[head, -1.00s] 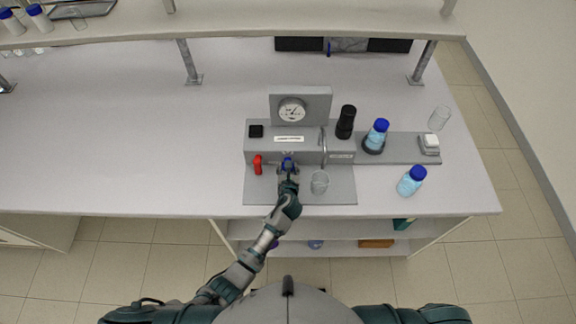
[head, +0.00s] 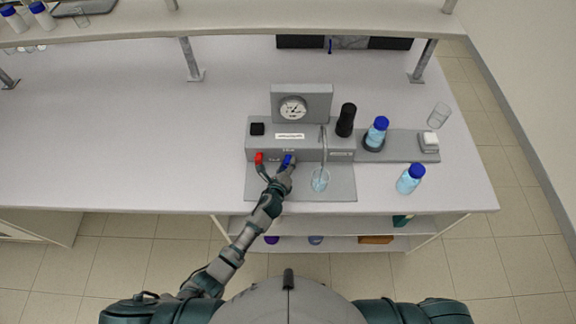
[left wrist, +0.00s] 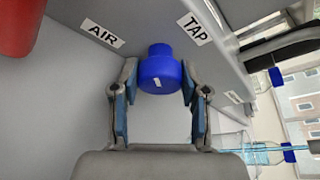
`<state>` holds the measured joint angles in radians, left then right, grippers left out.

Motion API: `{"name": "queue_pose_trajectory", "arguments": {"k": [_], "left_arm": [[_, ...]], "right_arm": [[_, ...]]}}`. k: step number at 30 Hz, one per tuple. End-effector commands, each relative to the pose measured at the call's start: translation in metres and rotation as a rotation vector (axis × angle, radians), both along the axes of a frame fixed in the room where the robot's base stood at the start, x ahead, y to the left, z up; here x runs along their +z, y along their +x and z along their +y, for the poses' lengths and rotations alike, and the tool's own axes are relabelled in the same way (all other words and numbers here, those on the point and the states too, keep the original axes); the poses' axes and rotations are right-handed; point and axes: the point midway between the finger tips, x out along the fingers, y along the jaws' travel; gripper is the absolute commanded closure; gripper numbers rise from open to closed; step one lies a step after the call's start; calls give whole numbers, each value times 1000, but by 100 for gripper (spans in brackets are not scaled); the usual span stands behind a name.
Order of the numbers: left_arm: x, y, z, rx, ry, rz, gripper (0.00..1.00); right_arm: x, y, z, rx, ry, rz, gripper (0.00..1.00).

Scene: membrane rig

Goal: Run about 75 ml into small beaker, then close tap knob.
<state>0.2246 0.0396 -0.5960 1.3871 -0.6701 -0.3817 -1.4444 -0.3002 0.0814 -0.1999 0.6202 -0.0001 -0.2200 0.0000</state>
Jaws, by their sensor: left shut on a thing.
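My left gripper (head: 284,165) is shut on the blue tap knob (head: 287,160) at the front of the grey rig (head: 300,145). In the left wrist view the knob (left wrist: 160,70) sits between both fingers (left wrist: 160,95), below the TAP label (left wrist: 195,29). The small beaker (head: 320,180) stands on the grey base plate under the thin spout (head: 323,145). Pale blue liquid shows in it; its level against any marks is too small to read. A part of it shows at the right of the left wrist view (left wrist: 262,150). My right gripper is not in view.
The red air knob (head: 259,158) is just left of my gripper. A gauge (head: 293,108) stands behind. A black cylinder (head: 346,120), blue-capped bottles (head: 377,132) (head: 410,179) and an empty glass (head: 438,115) are at the right. The bench's left side is clear.

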Motion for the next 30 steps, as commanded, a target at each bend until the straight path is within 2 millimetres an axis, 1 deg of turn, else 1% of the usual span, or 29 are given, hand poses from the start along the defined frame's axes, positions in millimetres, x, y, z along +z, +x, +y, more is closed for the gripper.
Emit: {"name": "queue_pose_trajectory", "arguments": {"k": [9, 23, 24, 26, 30], "left_arm": [[-1, 0, 1, 2, -89, 0, 90], [0, 1, 2, 3, -99, 0, 90], [-1, 1, 2, 3, -99, 0, 46], [-1, 1, 2, 3, -99, 0, 31], [-2, 0, 2, 3, -97, 2, 30]], "right_arm": [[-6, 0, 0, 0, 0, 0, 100], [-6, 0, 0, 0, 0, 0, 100], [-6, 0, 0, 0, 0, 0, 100], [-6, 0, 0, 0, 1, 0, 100], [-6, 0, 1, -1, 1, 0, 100]]}}
